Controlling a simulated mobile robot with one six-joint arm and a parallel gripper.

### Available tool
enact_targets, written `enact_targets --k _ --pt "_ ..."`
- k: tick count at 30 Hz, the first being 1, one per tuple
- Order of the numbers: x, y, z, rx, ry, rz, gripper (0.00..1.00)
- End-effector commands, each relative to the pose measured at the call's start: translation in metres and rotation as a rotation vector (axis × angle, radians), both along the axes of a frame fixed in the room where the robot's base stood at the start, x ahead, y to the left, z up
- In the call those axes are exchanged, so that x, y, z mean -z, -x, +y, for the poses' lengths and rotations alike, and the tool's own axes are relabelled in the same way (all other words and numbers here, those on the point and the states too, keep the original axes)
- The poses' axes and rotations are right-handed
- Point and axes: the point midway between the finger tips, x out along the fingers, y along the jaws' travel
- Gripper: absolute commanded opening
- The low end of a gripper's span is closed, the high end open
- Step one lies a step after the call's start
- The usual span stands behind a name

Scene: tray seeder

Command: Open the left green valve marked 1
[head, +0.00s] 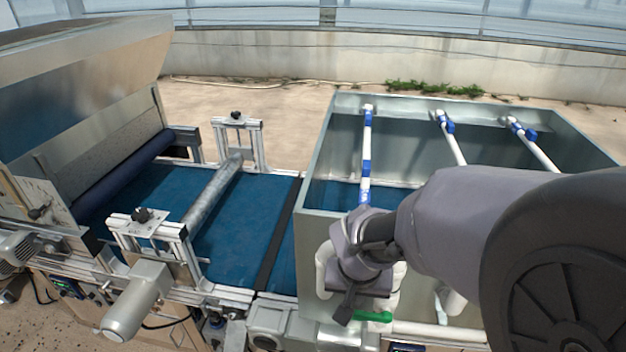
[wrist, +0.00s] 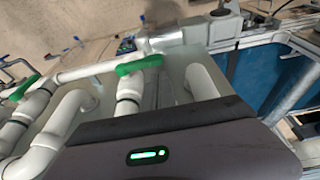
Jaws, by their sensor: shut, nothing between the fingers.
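A green valve handle (head: 373,317) shows low on the front of the metal tank in the head view, just right of my gripper's tip. In the wrist view a green handle (wrist: 139,65) lies across a white pipe near the tank wall. A second green handle (wrist: 22,88) is farther left there. No number marking is readable. My gripper (head: 343,314) is shut and empty, pointing down in front of the tank's white pipes. It looks close beside the handle; contact cannot be told.
The metal tank (head: 313,245) has white pipes with blue fittings (head: 366,168) across its top. White pipes bend close around my gripper. A blue conveyor belt (head: 240,225) with a roller and grey motor (head: 137,298) stands left. My arm hides the tank's right front.

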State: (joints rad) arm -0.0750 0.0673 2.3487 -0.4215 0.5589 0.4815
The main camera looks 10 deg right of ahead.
Motion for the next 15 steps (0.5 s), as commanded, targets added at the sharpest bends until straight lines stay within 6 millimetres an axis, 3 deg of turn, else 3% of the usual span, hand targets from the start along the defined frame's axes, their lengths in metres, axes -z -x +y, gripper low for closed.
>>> enact_targets --k 1,6,15 --pt "0.012 0.001 -0.001 -0.001 0.001 0.002 0.00" --pt "0.030 0.002 -0.002 -0.001 0.001 0.001 0.00" --pt "0.034 0.001 -0.002 0.000 -0.001 -0.001 0.00"
